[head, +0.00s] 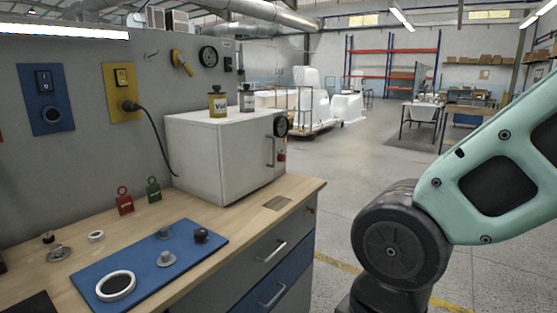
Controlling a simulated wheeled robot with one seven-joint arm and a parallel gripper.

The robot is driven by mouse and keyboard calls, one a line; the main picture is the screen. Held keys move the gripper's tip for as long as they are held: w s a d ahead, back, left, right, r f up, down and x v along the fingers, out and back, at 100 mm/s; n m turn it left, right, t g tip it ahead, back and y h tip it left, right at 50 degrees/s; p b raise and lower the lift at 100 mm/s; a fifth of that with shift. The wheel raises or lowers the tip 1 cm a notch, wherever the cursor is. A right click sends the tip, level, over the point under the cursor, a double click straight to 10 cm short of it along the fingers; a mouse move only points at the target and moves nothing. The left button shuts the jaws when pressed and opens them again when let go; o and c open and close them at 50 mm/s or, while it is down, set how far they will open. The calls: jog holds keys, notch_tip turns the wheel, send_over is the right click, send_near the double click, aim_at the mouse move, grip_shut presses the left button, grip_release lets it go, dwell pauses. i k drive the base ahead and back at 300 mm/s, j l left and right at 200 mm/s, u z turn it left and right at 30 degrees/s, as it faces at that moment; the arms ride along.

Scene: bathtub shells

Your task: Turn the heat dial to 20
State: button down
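A white box-shaped oven (215,155) stands on the wooden workbench in the head view. A round black dial (281,125) is at the upper right of its front face, seen at a steep angle. I cannot read any numbers or a pointer on it. It is likely the heat dial. A small red button (282,157) and a door handle (270,152) are on the same face. My gripper is outside the frame; only links of my arm show at the right, apart from the oven.
A blue mat (130,272) holds a white-rimmed ring and several knobs on the bench (290,190). Red (124,201) and green (153,190) padlock-shaped tags stand left of the oven. Two small containers sit on its top. Drawer handles protrude below the bench. Floor right of the bench is open.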

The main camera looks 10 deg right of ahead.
aim_at(281, 158)
jog(key=i+l+u, duration=0.1)
jog(key=i+l, duration=0.2)
jog(key=i, duration=0.25)
jog(key=i+l+u, duration=0.1)
jog(key=i+l, duration=0.25)
jog(key=i, duration=0.15)
jog(key=i+l+u, duration=0.1)
jog(key=i+l, duration=0.25)
jog(key=i, duration=0.15)
